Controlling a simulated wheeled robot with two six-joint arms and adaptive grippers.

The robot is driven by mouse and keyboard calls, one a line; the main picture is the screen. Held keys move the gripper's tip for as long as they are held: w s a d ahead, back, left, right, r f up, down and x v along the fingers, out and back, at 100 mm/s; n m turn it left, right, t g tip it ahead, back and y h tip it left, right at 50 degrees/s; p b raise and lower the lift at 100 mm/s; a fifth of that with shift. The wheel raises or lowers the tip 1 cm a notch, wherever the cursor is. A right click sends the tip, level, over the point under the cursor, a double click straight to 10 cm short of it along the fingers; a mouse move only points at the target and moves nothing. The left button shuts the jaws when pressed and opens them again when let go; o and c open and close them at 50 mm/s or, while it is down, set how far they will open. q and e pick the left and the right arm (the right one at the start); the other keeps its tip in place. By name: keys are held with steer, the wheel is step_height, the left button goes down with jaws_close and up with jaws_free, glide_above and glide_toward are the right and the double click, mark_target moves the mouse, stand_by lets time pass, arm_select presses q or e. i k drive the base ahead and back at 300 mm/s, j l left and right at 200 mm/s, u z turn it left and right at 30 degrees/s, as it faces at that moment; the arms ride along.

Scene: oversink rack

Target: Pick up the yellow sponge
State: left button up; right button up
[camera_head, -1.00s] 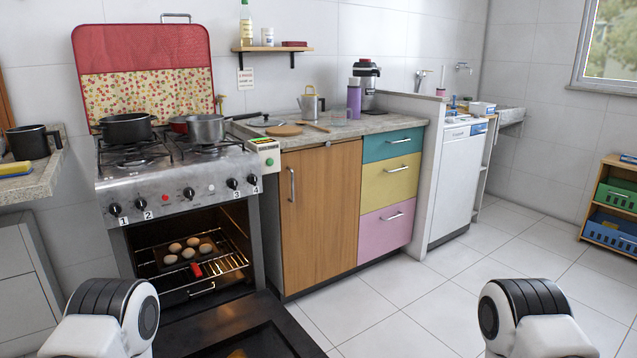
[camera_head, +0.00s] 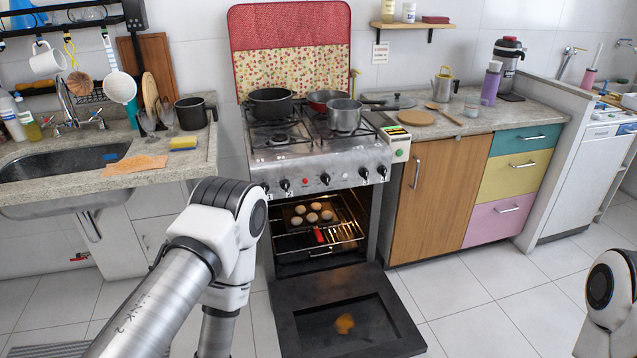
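The yellow sponge (camera_head: 183,143), with a darker blue-grey underside, lies on the granite counter (camera_head: 205,158) right of the sink, near the counter's front right part. A dark pot (camera_head: 193,112) stands just behind it. My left arm is in front of the counter and lower than the sponge, with a white and black joint showing. My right arm shows only as a joint at the right edge. Neither gripper's fingers are in the picture.
An orange cloth (camera_head: 134,164) lies between the sponge and the sink (camera_head: 62,160). Glasses (camera_head: 166,115) stand behind. The stove (camera_head: 318,160) is to the right, with its oven door (camera_head: 345,318) open low over the floor. A rack (camera_head: 62,26) hangs above the sink.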

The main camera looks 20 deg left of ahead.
mark_target(189, 142)
steer(key=j, duration=1)
steer(key=i+j+u, duration=0.1)
steer(key=j, duration=0.9)
